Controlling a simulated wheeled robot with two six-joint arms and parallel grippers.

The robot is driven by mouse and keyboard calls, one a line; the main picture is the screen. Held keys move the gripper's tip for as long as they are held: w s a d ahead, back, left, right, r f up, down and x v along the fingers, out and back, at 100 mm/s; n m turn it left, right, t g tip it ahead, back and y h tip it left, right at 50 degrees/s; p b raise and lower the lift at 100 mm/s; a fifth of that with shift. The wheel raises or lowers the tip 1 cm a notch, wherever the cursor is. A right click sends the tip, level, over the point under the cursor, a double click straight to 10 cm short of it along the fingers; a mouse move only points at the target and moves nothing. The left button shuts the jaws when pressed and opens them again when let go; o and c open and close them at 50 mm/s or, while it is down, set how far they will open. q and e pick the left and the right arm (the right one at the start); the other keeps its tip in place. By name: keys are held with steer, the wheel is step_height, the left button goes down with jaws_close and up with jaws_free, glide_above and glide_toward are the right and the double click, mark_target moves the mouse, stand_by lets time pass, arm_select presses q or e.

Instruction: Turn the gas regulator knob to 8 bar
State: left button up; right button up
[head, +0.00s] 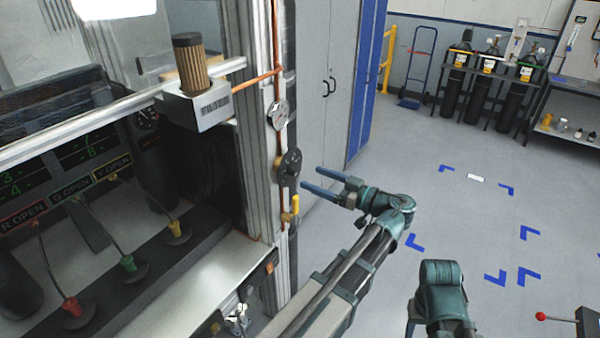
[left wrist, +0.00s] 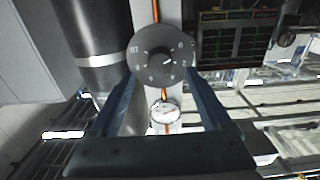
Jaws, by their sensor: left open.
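The gas regulator knob (head: 289,163) is a dark round dial on the pipe at the frame post. In the left wrist view the knob (left wrist: 160,55) shows its numbered face, with the scale upside down; I cannot read its setting surely. A round white gauge (head: 278,113) sits above it on the pipe and also shows in the left wrist view (left wrist: 165,112). My left gripper (head: 311,179) is open and empty, its blue fingers pointing at the knob from the right, apparently just short of it. My right arm shows at the lower right, its gripper out of view.
A yellow-handled valve (head: 294,207) sits just below the knob. A filter block (head: 200,105) and a bench with red, green and yellow levers (head: 128,264) stand left. A grey cabinet (head: 322,80) stands behind. The floor (head: 460,220) to the right is mostly clear.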

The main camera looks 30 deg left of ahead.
mark_target(298, 171)
arm_select(q)
steer(key=shift+w+a, duration=0.2)
steer(key=shift+a, duration=2.7)
jaws_close()
